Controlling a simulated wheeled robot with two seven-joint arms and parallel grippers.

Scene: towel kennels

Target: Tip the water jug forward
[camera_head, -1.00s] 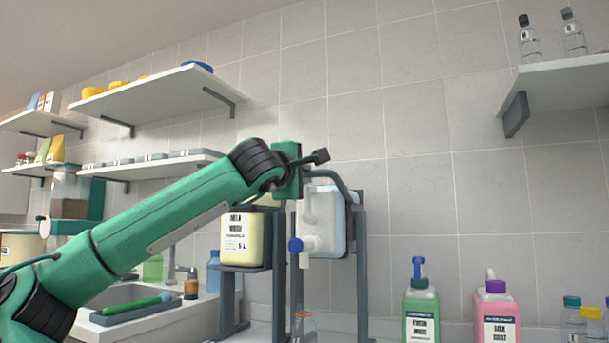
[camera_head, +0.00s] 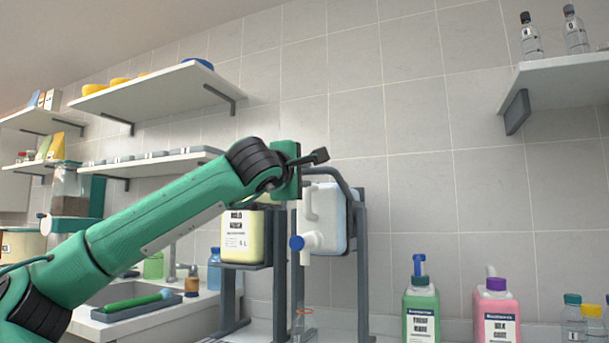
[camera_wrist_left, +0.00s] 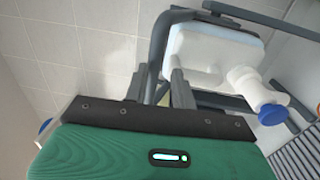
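The water jug (camera_head: 328,203) is a whitish translucent container with a moulded handle and a white tap with a blue knob (camera_head: 297,243). It hangs roughly upright in a dark grey frame (camera_head: 361,240) with a bent bar at its top. My left gripper (camera_head: 312,158) is at the upper left of the jug, near the bar. In the left wrist view its two dark fingers (camera_wrist_left: 157,88) are apart, with the frame's bar (camera_wrist_left: 156,50) passing between or just beyond them. I cannot tell whether they touch it. The jug (camera_wrist_left: 205,58) lies to their right. My right gripper is out of view.
A pale yellow jug (camera_head: 240,238) stands on a stand left of the water jug. Green (camera_head: 421,312) and pink (camera_head: 496,315) bottles stand to the right on the counter. A sink (camera_head: 112,292) is at lower left. Shelves (camera_head: 155,95) line the tiled wall.

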